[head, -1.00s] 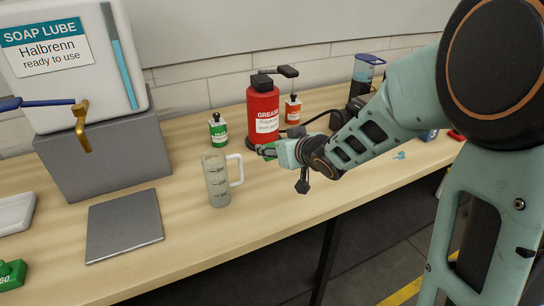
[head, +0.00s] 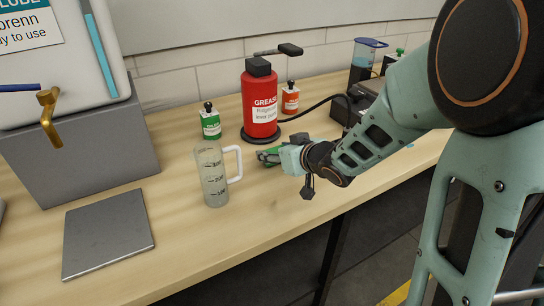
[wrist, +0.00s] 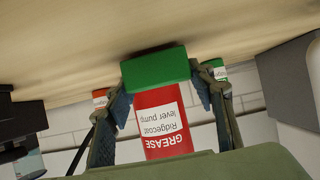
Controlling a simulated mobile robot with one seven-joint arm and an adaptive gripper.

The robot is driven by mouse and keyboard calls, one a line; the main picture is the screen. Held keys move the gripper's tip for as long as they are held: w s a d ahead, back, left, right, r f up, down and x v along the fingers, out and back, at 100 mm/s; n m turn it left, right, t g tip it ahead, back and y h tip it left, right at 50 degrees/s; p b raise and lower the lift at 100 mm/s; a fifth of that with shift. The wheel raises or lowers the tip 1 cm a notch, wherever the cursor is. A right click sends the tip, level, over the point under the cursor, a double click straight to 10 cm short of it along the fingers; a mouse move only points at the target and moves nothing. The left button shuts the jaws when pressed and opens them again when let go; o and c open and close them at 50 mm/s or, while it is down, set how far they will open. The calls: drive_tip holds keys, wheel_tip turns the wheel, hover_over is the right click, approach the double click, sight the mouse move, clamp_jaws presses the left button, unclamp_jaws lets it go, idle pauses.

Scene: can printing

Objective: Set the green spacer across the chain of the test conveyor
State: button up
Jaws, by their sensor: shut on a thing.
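The green spacer (wrist: 155,67) is a plain rectangular block seen in the wrist view. My gripper (wrist: 161,84) is shut on it, with a finger at each end. In the head view my gripper (head: 272,156) is over the bench, in front of the red grease pump and right of the clear jug. Only a little of the green spacer (head: 266,158) shows there at the fingertips. I cannot make out the test conveyor or its chain in either view.
A clear measuring jug (head: 213,178) stands close left of my gripper. The red grease pump (head: 260,104) is behind it, between a green-labelled bottle (head: 211,124) and an orange-labelled bottle (head: 290,99). A flat grey plate (head: 108,232) lies at left. The bench front is clear.

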drive_tip(key=shift+f, duration=0.2)
drive_tip(key=shift+f, duration=0.2)
drive_tip(key=o, duration=1.2)
drive_tip(key=shift+r, duration=0.1)
drive_tip(key=shift+c, duration=0.2)
